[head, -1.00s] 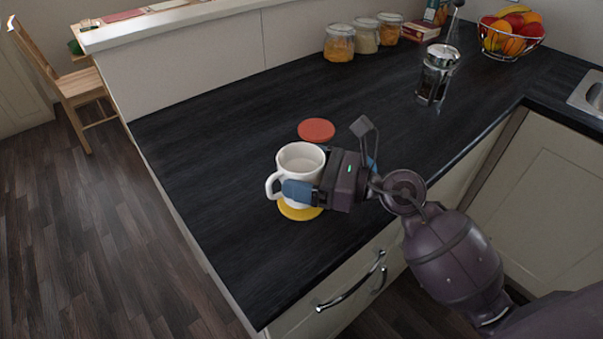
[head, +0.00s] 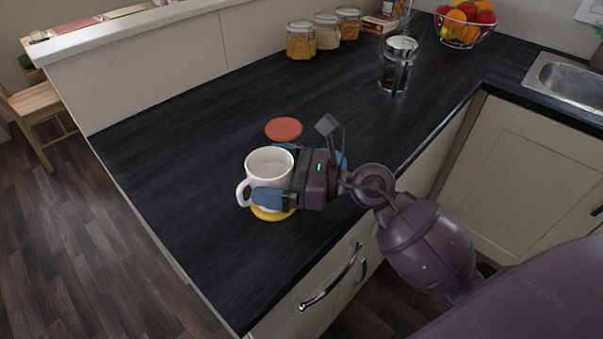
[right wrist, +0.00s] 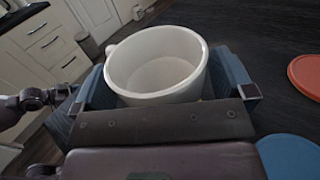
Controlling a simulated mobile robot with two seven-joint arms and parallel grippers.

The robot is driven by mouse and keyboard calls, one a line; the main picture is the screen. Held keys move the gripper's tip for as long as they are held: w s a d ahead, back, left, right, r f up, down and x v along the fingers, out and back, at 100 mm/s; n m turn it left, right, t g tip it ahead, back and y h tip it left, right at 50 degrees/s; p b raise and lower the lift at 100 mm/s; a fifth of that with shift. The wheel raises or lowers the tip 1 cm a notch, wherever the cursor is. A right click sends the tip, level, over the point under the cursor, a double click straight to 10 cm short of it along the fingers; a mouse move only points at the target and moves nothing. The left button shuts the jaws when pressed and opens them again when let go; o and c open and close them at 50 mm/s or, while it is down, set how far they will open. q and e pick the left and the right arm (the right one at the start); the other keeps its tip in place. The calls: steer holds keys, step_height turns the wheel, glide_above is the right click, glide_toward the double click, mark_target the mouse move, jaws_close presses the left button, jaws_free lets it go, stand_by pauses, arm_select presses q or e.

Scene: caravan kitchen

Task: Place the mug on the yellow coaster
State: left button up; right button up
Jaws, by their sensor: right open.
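The white mug (head: 262,172) stands upright on the yellow coaster (head: 268,214), which mostly hides beneath it; only the coaster's near rim shows clearly. The mug's handle points left in the head view. My right gripper (head: 275,178) is open, with its blue fingers on either side of the mug. In the right wrist view the mug (right wrist: 157,65) sits between the two fingers, its open rim towards the camera. Whether a finger touches the mug I cannot tell. My left gripper is not in view.
A red coaster (head: 284,129) lies just behind the mug; it also shows in the right wrist view (right wrist: 306,74). A blue coaster (head: 330,157) is partly hidden behind my right gripper. A French press (head: 397,67), jars (head: 301,41) and a fruit basket (head: 465,24) stand farther back. The left countertop is clear.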

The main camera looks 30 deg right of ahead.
steer(key=b+v, duration=0.1)
steer(key=v, duration=1.1)
